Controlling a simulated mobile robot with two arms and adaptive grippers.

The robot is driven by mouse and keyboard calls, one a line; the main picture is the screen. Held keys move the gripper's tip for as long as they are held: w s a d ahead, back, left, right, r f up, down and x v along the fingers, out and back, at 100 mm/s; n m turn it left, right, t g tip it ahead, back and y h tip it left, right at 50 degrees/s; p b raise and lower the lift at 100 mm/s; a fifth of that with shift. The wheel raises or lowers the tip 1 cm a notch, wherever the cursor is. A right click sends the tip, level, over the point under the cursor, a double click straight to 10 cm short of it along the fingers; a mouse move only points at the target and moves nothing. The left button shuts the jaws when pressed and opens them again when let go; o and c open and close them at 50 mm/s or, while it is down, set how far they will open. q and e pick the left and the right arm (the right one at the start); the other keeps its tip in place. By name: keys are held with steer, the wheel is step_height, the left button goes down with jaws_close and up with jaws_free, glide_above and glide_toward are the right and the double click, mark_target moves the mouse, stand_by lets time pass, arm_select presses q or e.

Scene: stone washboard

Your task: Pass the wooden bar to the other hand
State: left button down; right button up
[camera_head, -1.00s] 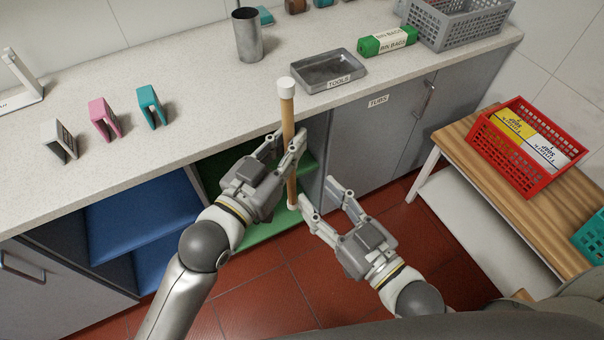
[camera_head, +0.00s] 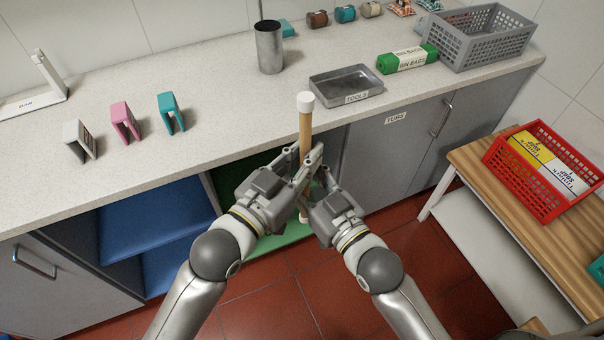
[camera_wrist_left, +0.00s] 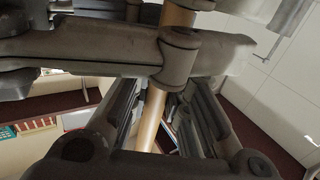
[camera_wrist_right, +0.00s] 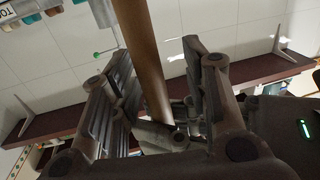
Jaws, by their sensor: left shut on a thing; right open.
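The wooden bar (camera_head: 306,128) is a light brown rod with white ends, held roughly upright in front of the counter edge. My left gripper (camera_head: 308,165) comes in from the left and is shut on its middle. My right gripper (camera_head: 308,196) is open just below, with its fingers at the bar's lower part. In the right wrist view the bar (camera_wrist_right: 143,55) runs between the open fingers; whether they touch it is unclear. In the left wrist view the bar (camera_wrist_left: 152,122) passes behind dark gripper parts. The hands hide part of its lower half in the head view.
The counter (camera_head: 225,125) bears a metal cup (camera_head: 270,48), a tools tray (camera_head: 345,85), green bin bags (camera_head: 407,60) and a grey basket (camera_head: 485,38). A wooden bench (camera_head: 480,150) with a red crate (camera_head: 545,170) stands at right. Open shelves (camera_head: 150,225) lie below the counter.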

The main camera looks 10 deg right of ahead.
jaws_close()
arm_select(q)
steer(key=c, duration=1.3)
jaws_free()
